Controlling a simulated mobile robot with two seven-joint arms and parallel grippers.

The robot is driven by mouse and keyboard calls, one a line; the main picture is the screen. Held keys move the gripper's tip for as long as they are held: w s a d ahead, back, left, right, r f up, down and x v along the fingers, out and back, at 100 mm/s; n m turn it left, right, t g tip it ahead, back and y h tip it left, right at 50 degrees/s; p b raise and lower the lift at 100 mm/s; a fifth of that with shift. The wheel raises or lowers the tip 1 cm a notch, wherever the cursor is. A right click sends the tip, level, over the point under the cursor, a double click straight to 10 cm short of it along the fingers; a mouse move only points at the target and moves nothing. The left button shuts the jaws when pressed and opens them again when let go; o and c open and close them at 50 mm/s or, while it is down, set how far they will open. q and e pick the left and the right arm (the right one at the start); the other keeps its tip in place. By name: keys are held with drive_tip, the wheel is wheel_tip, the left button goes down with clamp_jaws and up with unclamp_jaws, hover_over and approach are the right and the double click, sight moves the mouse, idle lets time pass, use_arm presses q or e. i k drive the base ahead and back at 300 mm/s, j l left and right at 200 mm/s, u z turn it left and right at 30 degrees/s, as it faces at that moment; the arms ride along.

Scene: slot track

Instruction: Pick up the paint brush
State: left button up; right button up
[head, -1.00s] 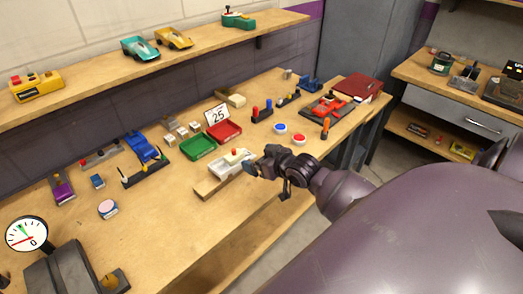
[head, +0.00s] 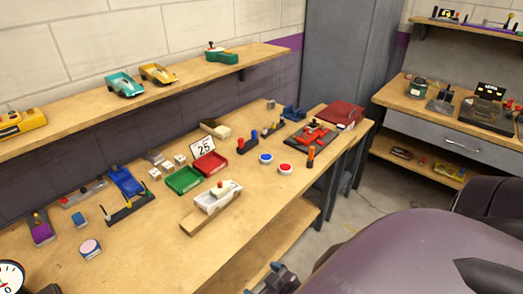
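I cannot make out a paint brush with certainty. A cream, brush-like piece with a dark side (head: 214,128) lies at the back of the workbench, behind the number card; it is too small to identify surely. My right gripper (head: 268,280) is at the bottom edge of the head view, in front of the bench and well away from that piece. It is partly cut off, and its fingers do not show clearly. My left gripper is not in view.
The workbench (head: 150,245) has free room at its front left. A shelf (head: 190,80) with toy cars runs above the back. A grey cabinet (head: 345,60) stands behind.

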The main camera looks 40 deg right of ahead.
sight(312, 149)
drive_tip(key=k+l+z, duration=0.2)
drive_tip(key=z, duration=0.25)
drive_tip(key=k+l+z, duration=0.25)
drive_tip(key=z, duration=0.2)
drive_tip(key=k+l+z, duration=0.1)
drive_tip(key=l+z, duration=0.35)
drive_tip(key=j, duration=0.1)
